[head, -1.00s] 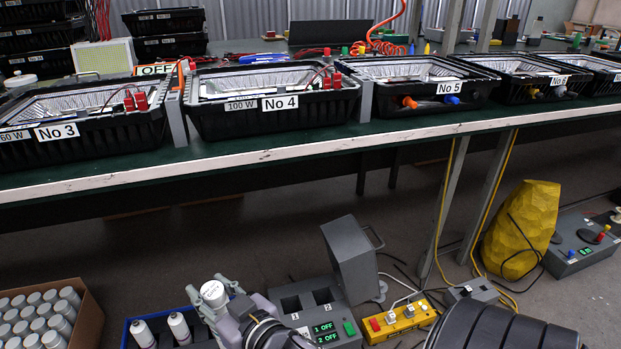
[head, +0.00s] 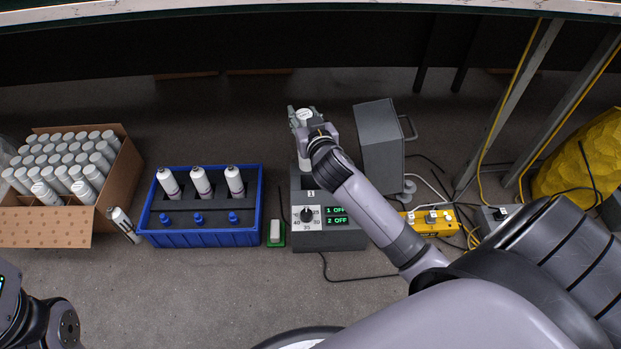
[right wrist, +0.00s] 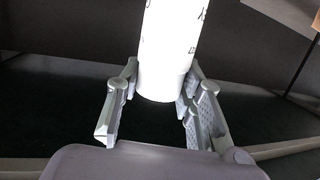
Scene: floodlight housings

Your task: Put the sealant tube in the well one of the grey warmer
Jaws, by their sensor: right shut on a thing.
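The sealant tube (head: 304,116) is a white cylinder held by my right gripper (head: 302,127) at the back of the grey warmer (head: 350,242). In the right wrist view, the tube (right wrist: 168,50) stands between the two fingers (right wrist: 155,95), which are shut on it. Part of the tube shows below the fingers, over the warmer's left side, by the label 1. I cannot tell whether its lower end is inside well one. My right arm hides the well two side. The warmer's displays read 1 OFF and 2 OFF. Only a link of my left arm shows, lower left.
A blue crate (head: 200,238) with several white tubes stands left of the warmer, beside a carton (head: 45,226) of tubes. A small green-and-white object (head: 275,233) lies between crate and warmer. A grey box (head: 379,150) and a yellow power strip (head: 428,222) are at the right.

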